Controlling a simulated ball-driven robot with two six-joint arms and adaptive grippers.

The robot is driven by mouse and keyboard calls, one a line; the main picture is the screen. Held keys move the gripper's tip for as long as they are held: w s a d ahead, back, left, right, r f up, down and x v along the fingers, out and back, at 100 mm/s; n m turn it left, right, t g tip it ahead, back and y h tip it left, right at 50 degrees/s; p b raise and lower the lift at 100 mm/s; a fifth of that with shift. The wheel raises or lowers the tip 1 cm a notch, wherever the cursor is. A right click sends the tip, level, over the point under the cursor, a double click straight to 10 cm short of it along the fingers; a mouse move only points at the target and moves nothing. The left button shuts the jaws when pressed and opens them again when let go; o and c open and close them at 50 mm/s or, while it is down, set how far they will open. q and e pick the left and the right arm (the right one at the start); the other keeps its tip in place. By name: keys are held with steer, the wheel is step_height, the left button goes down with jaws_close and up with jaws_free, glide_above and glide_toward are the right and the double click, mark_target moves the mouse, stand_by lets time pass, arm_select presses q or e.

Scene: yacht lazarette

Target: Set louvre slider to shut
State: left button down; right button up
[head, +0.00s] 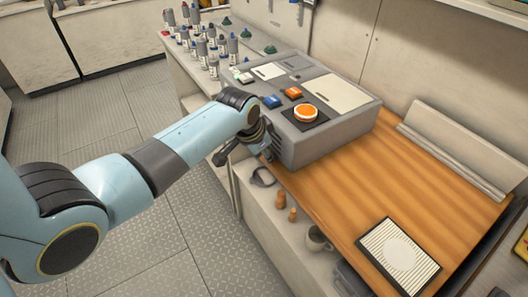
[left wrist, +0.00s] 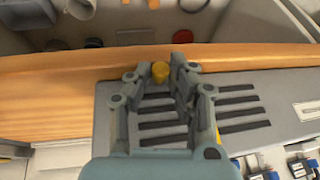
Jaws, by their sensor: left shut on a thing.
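The grey console box (head: 345,142) stands on the wooden counter. In the left wrist view its side face (left wrist: 255,90) carries rows of dark louvre slots (left wrist: 240,113). My right gripper is not in view.
The box top holds an orange round button (head: 306,112), a blue switch (head: 271,102) and an orange switch (head: 292,92). Several bottles (head: 212,55) stand behind it. A striped panel (head: 398,256) lies on the otherwise clear wooden counter (head: 390,185). A mug (head: 318,240) sits below.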

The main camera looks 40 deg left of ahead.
arm_select(q)
steer(key=w+a+b, duration=0.2)
steer(key=w+a, duration=0.1)
steer(key=a, duration=0.5)
steer(key=shift+w+a, duration=0.15)
steer(key=shift+w, duration=0.05)
steer(key=c, duration=1.2)
jaws_free()
steer(key=v, duration=1.2)
